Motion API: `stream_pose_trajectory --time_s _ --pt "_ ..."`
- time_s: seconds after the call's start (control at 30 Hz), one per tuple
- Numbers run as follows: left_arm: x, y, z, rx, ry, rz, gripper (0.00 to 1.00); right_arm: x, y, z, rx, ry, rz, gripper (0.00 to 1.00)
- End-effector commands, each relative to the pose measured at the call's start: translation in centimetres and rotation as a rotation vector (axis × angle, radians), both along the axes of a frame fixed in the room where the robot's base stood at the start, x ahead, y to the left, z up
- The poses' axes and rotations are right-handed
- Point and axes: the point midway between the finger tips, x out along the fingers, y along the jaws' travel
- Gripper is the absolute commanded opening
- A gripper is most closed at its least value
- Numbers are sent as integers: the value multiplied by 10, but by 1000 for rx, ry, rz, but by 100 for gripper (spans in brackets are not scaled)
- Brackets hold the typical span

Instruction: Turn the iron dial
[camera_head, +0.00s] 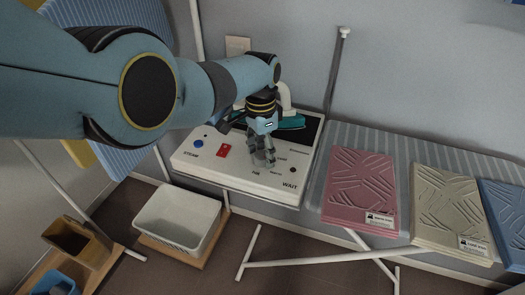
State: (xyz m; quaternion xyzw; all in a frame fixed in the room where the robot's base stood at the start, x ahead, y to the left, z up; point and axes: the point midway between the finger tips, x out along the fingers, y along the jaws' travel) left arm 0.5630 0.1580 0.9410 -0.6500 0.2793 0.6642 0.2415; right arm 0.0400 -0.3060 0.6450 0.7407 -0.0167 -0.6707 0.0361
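A white ironing-station panel (230,176) stands on the striped bench, with a blue button (199,144) marked "STEAM", a red switch (224,151) and a small dark knob at its right. The words "WAIT" and other small labels show on its front. My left arm comes in from the upper left. My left gripper (262,160) points down over the middle of the panel, with its fingertips at or just above the surface. The dial is not clearly seen; the gripper covers that part of the panel. Whether the fingers touch or hold anything is too small to tell. My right gripper is out of view.
A teal iron (295,123) rests at the back of the panel, partly behind my gripper. A white basket (176,222) stands below left.

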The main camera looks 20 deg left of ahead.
Motion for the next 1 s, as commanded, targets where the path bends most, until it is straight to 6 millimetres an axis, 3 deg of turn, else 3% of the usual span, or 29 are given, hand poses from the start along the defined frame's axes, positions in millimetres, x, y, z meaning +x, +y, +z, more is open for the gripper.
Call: stream_pose_trajectory --time_s 0.47,0.63,0.8,1.0 --pt "1 0 9 -1 -1 0 62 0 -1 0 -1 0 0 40" --pt "0 1 32 -1 -2 1 62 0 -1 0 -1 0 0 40" --pt "4 3 74 0 -4 1 62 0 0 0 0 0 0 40" --pt "5 4 108 0 -1 1 62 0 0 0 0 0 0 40"
